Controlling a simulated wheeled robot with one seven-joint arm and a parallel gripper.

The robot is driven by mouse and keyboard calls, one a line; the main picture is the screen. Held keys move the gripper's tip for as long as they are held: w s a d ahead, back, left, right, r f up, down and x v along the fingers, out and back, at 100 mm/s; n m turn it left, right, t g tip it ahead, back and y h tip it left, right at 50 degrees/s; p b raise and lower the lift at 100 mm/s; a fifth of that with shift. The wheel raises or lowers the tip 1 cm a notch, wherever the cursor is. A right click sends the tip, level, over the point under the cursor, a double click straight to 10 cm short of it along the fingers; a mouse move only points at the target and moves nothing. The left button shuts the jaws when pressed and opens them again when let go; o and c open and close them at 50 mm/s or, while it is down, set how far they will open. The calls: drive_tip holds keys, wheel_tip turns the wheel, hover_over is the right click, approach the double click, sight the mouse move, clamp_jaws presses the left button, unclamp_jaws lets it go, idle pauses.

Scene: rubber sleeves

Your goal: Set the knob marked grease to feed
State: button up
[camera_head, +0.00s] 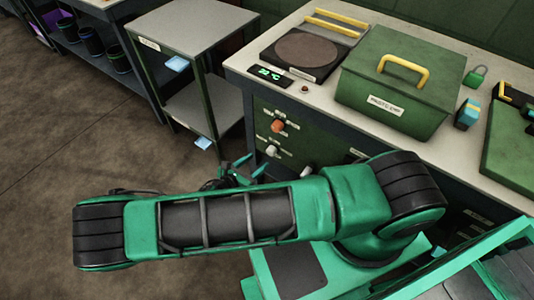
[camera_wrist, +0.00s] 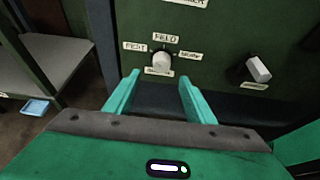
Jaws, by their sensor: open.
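In the wrist view a pale knob (camera_wrist: 162,60) stands on the dark green panel (camera_wrist: 215,30), with small labels around it. The upper label (camera_wrist: 165,37) looks like "feed" and the left one (camera_wrist: 134,46) like "rest"; the others are too blurred to read surely, so I cannot confirm the grease mark. Where the knob points is unclear. My gripper (camera_wrist: 159,78) is open and empty, its fingertips below and either side of the knob, apparently short of it.
A second pale knob (camera_wrist: 258,69) is at right in the wrist view. An orange knob (camera_head: 277,126) is above the pale one in the head view. The counter above holds a green box (camera_head: 390,85) with a yellow handle. A grey shelf (camera_head: 190,30) stands left.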

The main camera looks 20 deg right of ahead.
sight(270, 154)
drive_tip(key=x, duration=0.8)
drive_tip(key=shift+w+d+f, duration=0.1)
drive_tip(key=shift+w+d, duration=0.05)
drive_tip(key=shift+d, duration=0.25)
drive_tip(key=c, duration=1)
drive_tip(key=shift+c, duration=0.2)
drive_tip(key=m+t+y, duration=0.1)
drive_tip(key=m+t, duration=0.1)
drive_tip(key=m, duration=0.2)
drive_tip(key=shift+t, duration=0.4)
drive_tip(key=m+t, duration=0.2)
drive_tip(key=m, duration=0.2)
drive_tip(key=shift+f+y, duration=0.15)
drive_tip(key=shift+y, duration=0.25)
drive_tip(key=shift+d+t, duration=0.1)
drive_tip(key=shift+t, duration=0.2)
drive_tip(key=o, duration=1)
drive_tip(key=shift+s, duration=0.25)
